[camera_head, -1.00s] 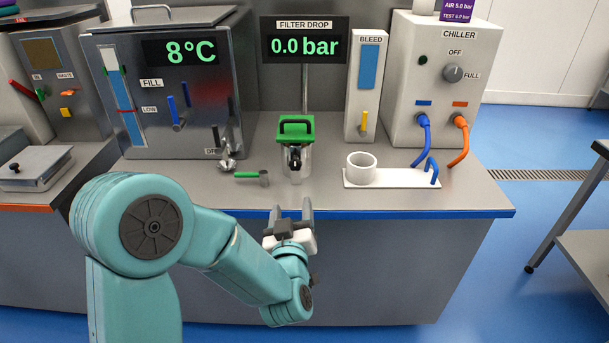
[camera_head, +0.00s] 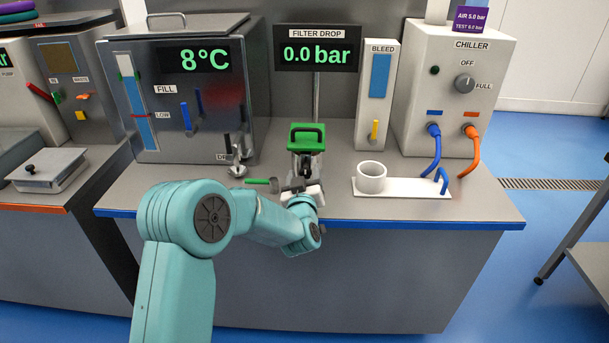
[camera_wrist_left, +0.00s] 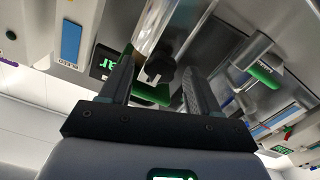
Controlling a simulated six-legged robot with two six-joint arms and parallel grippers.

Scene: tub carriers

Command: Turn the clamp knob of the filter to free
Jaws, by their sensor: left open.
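The filter (camera_head: 306,139) is a metal housing with a green lid and handle, standing upright on the bench under the pressure display. My left gripper (camera_head: 303,170) is open at the near side of the filter. Its fingers point at the housing and cover much of the lower front in the head view. In the left wrist view the dark clamp knob (camera_wrist_left: 160,66) shows between the two open fingers, near their tips. I cannot tell whether they touch it. The knob's setting cannot be read. My right gripper is not in view.
A small green-handled part (camera_head: 262,182) lies on the bench left of my gripper. A white tray (camera_head: 415,188) with a white cup (camera_head: 371,177) is to the right. The tank (camera_head: 180,90) with a drain valve stands behind left, the chiller (camera_head: 447,90) behind right.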

